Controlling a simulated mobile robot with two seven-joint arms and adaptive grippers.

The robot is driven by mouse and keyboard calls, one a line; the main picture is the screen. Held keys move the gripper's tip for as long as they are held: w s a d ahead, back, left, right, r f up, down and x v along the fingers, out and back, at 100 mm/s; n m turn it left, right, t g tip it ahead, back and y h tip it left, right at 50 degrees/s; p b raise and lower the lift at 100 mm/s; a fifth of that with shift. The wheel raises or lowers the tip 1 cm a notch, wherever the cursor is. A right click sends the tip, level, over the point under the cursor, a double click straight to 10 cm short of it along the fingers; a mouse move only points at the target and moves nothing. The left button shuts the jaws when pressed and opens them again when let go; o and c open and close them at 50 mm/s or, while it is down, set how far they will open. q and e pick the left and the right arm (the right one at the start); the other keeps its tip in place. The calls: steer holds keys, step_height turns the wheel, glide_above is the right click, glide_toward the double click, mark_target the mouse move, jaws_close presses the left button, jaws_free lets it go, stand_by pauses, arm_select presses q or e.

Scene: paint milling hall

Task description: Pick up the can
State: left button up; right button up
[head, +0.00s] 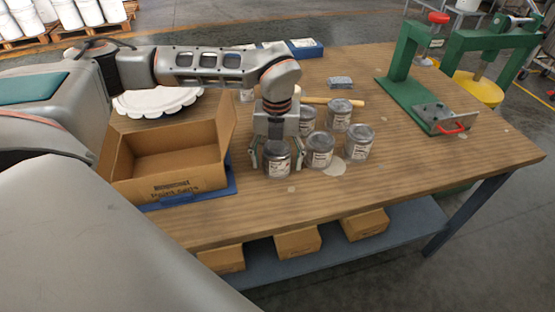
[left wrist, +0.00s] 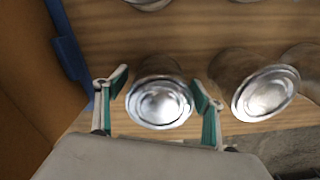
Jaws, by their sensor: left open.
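Several small silver-grey cans with pale labels stand upright on the wooden table. The can at the front left (head: 277,160) stands between the fingers of my left gripper (head: 277,163). In the left wrist view this can (left wrist: 160,102) shows its round metal lid between the two green-padded fingers (left wrist: 160,100). The fingers are open around it, and a gap shows on the left side; the right finger is close to the lid. A neighbouring can (head: 319,150) stands just right of the gripper; it also shows in the left wrist view (left wrist: 265,93). My right gripper is not seen.
An open, empty cardboard box (head: 178,188) stands left of the cans on a blue tray (head: 190,199). More cans (head: 358,143) stand close on the right. A green press (head: 405,85) is at the back right. The table's front right is clear.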

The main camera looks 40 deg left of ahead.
arm_select(q)
steer(key=c, duration=1.5)
steer(key=shift+o, duration=0.2)
steer(key=shift+r, duration=0.1)
